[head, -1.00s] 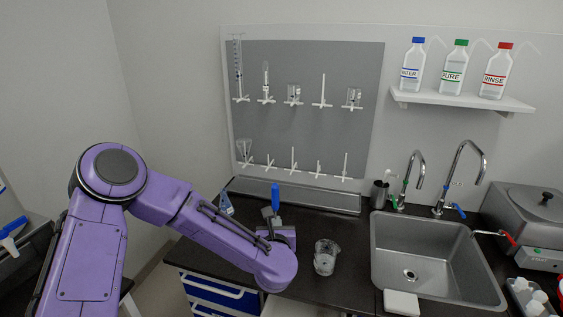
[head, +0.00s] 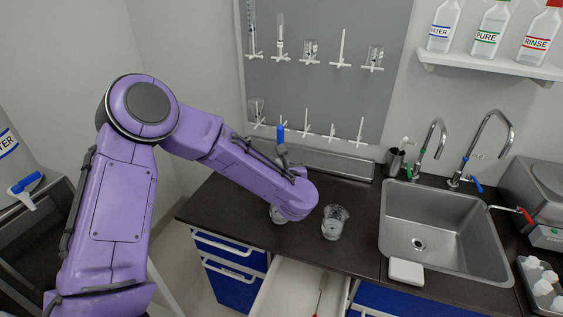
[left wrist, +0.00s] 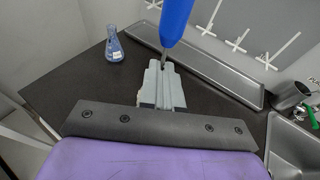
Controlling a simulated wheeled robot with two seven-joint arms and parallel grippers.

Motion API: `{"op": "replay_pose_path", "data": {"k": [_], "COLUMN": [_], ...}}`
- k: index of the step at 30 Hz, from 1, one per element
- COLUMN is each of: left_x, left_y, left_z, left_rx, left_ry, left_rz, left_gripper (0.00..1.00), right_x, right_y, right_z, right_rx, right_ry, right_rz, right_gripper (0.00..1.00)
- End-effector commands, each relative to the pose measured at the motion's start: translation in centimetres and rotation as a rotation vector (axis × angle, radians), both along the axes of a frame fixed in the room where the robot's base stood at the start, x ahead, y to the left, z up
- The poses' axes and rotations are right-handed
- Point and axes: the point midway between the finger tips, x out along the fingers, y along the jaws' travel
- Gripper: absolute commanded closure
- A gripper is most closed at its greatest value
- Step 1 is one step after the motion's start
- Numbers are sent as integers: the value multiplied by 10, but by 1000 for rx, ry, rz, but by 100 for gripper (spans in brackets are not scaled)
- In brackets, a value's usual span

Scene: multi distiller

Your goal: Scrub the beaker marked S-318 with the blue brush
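The blue brush (head: 281,135) stands upright in my left gripper (head: 284,158), its blue handle pointing up. In the left wrist view the closed fingers (left wrist: 162,68) grip the blue handle (left wrist: 174,20); the bristles are hidden. A glass beaker (head: 335,223) stands on the dark counter right of my left wrist. A second glass vessel (head: 276,213) shows partly under my left forearm. No S-318 marking is readable on either. My right gripper is out of view.
An Erlenmeyer flask with blue contents or marking (left wrist: 114,46) stands on the counter. An open drawer (head: 283,290) below holds a red-handled tool (head: 321,290). The sink (head: 440,230) with taps is right. A pegboard (head: 320,95) with glassware and a bottle shelf (head: 492,63) are behind.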

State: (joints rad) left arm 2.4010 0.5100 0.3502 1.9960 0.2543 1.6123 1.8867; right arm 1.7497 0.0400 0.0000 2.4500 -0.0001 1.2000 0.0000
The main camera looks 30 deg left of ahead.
Motion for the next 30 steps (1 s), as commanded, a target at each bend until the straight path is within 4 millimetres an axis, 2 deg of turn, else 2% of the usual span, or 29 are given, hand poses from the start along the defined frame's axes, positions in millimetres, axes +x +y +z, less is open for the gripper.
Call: {"op": "replay_pose_path", "data": {"k": [30], "left_x": [-1], "left_y": [0], "left_z": [-3], "left_rx": [0], "left_ry": [0], "left_rz": [-1], "left_gripper": [100], "right_x": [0], "right_y": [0], "right_z": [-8], "right_rx": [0], "right_ry": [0], "right_rz": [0], "right_gripper": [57]}}
